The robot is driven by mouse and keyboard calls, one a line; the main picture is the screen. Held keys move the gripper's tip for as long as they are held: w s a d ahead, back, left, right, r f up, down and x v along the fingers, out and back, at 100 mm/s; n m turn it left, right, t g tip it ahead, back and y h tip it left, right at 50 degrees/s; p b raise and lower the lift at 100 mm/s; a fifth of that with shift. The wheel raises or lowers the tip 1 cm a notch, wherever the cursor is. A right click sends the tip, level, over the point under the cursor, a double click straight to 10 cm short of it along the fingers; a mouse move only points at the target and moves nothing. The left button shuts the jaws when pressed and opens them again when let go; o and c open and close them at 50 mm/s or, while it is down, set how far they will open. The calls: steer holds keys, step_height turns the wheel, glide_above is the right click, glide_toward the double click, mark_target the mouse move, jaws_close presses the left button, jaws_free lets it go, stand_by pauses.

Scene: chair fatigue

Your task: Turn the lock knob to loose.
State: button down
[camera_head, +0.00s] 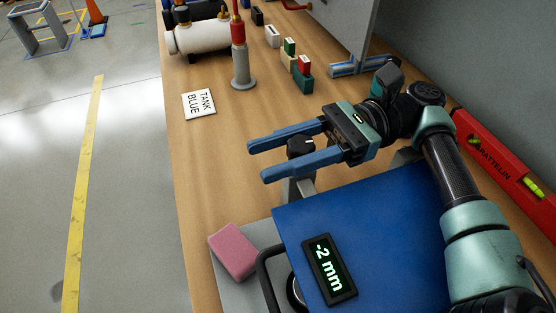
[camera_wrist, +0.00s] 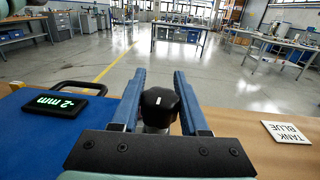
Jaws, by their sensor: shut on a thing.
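The lock knob (camera_head: 300,147) is black and stands on a grey post, in front of the blue seat panel (camera_head: 375,220). In the wrist view the knob (camera_wrist: 158,107) sits between my two blue fingers, with a short white mark on its top pointing roughly along the fingers. My gripper (camera_head: 258,162) is shut on the knob, its fingertips reaching past it; the fingers also show in the wrist view (camera_wrist: 160,74). A black display (camera_head: 329,268) on the blue panel reads "-2 mm". No loose or lock label is legible by the knob.
A pink block (camera_head: 233,250) lies on a grey plate beside the panel. A "TANK BLUE" card (camera_head: 199,104), a red-topped post (camera_head: 240,60) and several small coloured blocks stand further along the bench. A red level (camera_head: 508,165) lies along the wall. Bare wood lies left of my fingertips.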

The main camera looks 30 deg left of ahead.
steer(key=shift+s, duration=0.1)
steer(key=shift+f, duration=0.1)
steer(key=shift+c, duration=2.1)
jaws_free()
steer(key=shift+a, duration=0.1)
steer(key=shift+r+p, duration=0.25)
steer(key=shift+p, duration=0.05)
